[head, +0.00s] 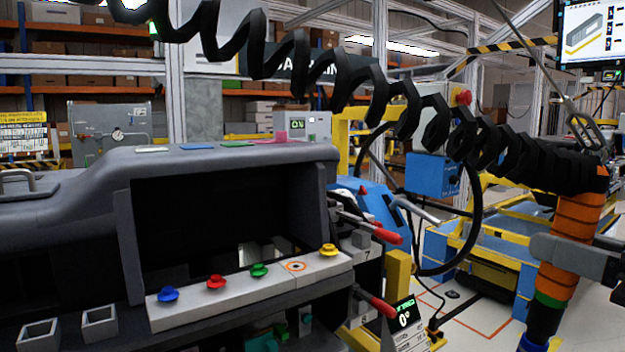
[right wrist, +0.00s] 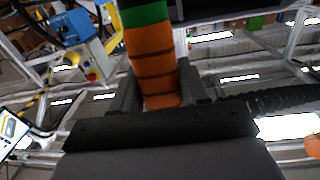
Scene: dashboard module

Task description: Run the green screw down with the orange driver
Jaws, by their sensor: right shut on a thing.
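The green screw (head: 259,270) stands on a white strip (head: 235,293) at the front of the dashboard module. The strip also carries a blue screw (head: 168,294), a red screw (head: 216,282) and a yellow screw (head: 328,250). My right gripper (head: 572,256) is shut around the middle of the orange driver (head: 578,215), far right of the strip. The driver hangs slightly tilted, with a green band and dark lower part; its tip is not clearly seen. In the right wrist view the driver (right wrist: 153,75) sits between the jaws. My left gripper is not in view.
A black coiled cable (head: 345,78) runs from the driver's top across the view above the dashboard. Red-handled clamps (head: 383,235) and a small display (head: 405,317) stand right of the strip. Open space lies between them and the driver. Two square cups (head: 99,322) are at lower left.

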